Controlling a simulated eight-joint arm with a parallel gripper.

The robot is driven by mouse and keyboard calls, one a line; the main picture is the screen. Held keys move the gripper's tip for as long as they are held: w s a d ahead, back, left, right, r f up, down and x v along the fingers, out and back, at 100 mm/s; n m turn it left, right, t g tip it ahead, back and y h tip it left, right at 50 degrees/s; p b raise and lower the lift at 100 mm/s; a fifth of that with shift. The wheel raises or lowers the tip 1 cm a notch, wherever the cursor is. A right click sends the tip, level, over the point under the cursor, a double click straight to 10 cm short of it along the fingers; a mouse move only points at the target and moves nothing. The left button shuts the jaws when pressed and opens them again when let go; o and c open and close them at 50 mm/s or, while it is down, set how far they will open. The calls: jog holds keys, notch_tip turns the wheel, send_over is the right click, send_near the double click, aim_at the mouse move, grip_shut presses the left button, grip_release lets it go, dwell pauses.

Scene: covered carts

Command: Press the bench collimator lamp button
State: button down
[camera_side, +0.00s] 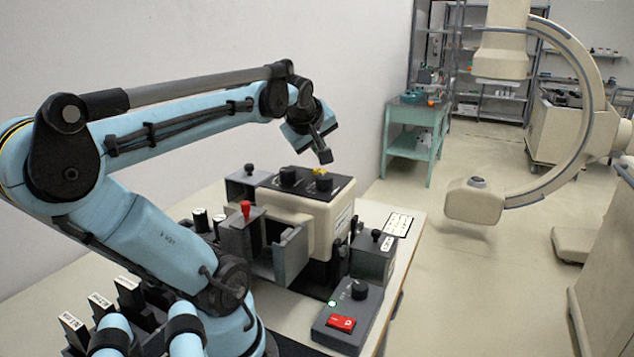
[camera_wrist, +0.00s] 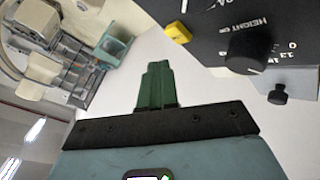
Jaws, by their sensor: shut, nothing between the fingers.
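The bench collimator (camera_side: 307,215) is a cream box with a black top panel (camera_side: 290,186). A small yellow button (camera_side: 319,171) sits on that panel near its far edge, beside black knobs. The yellow button (camera_wrist: 177,32) shows clearly in the wrist view, at the panel's edge, near a black knob (camera_wrist: 248,50) marked height in cm. My gripper (camera_side: 326,157) is shut and empty, its tip just above the panel near the button. In the wrist view my closed fingers (camera_wrist: 157,75) point up the picture, below and left of the button, with a gap between them.
A control box (camera_side: 346,318) with a red switch and green light is at the bench's front right. A C-arm (camera_side: 570,110) and a green cart (camera_side: 415,135) stand beyond. Space above the panel is clear.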

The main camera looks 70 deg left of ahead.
aim_at(317, 171)
jog(key=shift+f, duration=0.75)
dwell(1.6)
jog(key=shift+f, duration=0.4)
jog(key=shift+f, duration=0.35)
dwell(0.7)
jog(key=shift+r, duration=0.8)
jog(key=shift+r, duration=2.5)
